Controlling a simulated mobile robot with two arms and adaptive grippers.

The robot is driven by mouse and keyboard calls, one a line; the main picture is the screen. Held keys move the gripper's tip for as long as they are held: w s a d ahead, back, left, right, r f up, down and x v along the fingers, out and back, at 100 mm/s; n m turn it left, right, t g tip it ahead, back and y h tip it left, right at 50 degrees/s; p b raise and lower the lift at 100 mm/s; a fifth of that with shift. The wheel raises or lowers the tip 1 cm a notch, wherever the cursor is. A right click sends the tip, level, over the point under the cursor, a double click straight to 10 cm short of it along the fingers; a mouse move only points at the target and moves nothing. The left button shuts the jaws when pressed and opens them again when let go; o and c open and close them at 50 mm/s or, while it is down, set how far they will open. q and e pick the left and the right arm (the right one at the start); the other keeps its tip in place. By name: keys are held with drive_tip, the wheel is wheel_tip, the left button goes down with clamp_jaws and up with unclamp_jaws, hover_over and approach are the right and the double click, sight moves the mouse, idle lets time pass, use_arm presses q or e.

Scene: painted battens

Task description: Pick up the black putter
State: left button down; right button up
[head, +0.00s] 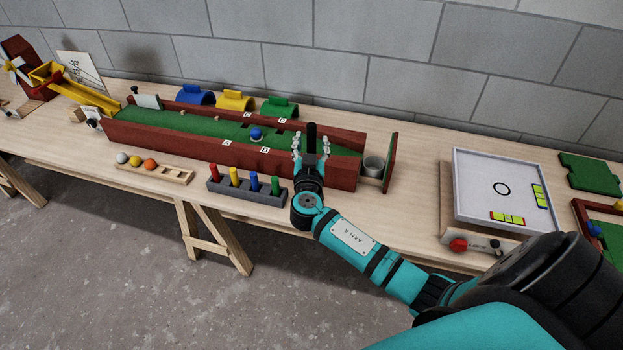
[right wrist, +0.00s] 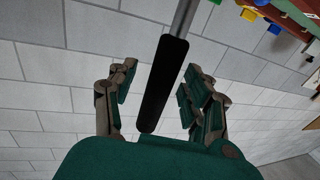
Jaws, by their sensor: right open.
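The black putter shows in the head view as an upright black handle (head: 312,132) at the right part of the green putting lane. In the right wrist view its black grip (right wrist: 162,85) and part of its grey shaft (right wrist: 184,18) show; its head is out of that view. My right gripper (head: 311,143) is open, with its fingers on either side of the handle. The right wrist view also shows this gripper (right wrist: 160,80) with the grip between its fingers and a visible gap on each side. My left gripper is not in view.
The lane has red-brown side walls (head: 170,143). A rack of coloured pegs (head: 245,190) and a ball tray (head: 155,169) stand in front of it. A grey cup (head: 374,166) is at its right end. A white tray (head: 480,180) stands farther right.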

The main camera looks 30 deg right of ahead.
clamp_jaws()
idle(0.3)
idle(0.6)
